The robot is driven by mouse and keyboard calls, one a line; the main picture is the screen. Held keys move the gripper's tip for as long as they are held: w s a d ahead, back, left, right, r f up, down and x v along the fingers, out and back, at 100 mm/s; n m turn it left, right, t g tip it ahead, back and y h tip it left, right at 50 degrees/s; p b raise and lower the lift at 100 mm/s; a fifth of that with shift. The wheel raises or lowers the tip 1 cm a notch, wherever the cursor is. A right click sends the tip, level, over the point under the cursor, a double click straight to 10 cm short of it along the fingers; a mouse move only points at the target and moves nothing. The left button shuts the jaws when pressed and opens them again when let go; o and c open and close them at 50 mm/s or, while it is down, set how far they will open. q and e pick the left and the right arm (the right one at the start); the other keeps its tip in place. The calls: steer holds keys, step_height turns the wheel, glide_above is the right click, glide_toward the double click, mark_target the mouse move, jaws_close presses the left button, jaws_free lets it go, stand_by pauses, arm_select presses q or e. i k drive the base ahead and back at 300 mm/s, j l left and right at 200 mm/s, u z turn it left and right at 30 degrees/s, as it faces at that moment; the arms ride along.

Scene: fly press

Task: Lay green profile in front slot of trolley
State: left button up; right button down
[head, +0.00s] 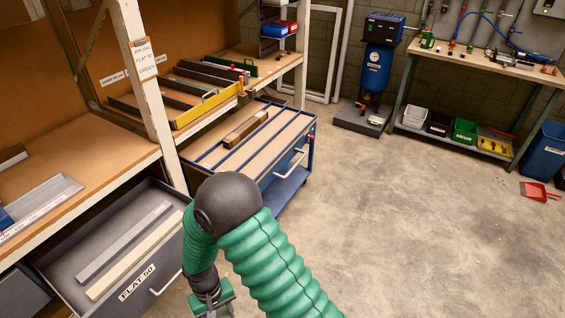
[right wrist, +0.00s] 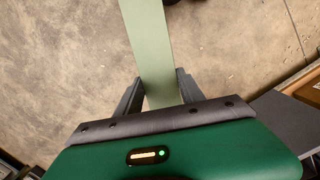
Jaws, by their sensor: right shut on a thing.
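The green profile (right wrist: 150,45) is a long, flat, pale green strip in the right wrist view. My right gripper (right wrist: 157,90) is shut on it, with one dark finger on each side, and the strip runs out past the top of the picture over the floor. In the head view my right gripper (head: 213,300) hangs at the bottom edge, below the bent green arm; the profile cannot be made out there. The blue trolley (head: 285,145) stands beyond the arm, with long tan slots on top. A short brown piece (head: 245,129) lies in a rear slot. The slots nearer the handle look empty.
A shelf rack with a white post (head: 140,70) stands left of the trolley, holding several profiles. An open grey drawer (head: 60,262) marked FLAT 50 holds two strips, close to my right gripper.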

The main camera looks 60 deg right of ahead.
mark_target(281, 143)
steer(key=i+l+z, duration=0.1)
steer(key=l+z, duration=0.3)
steer(key=i+l+z, duration=0.2)
steer(key=z, duration=0.15)
steer(key=i+l+z, duration=0.15)
steer(key=z, duration=0.25)
steer(key=i+l+z, duration=0.2)
steer(key=z, duration=0.2)
steer(key=i+l+z, duration=0.2)
steer(key=i, duration=0.2)
steer(key=i+z, duration=0.2)
steer(key=i, duration=0.2)
steer(key=i+l+u, duration=0.1)
steer(key=i+u, duration=0.25)
steer(key=u, duration=0.15)
steer(key=i+l+u, duration=0.3)
steer(key=u, duration=0.2)
steer(key=i+l+u, duration=0.55)
steer(key=l+u, duration=0.4)
steer(key=i+j, duration=0.05)
steer(key=j, duration=0.05)
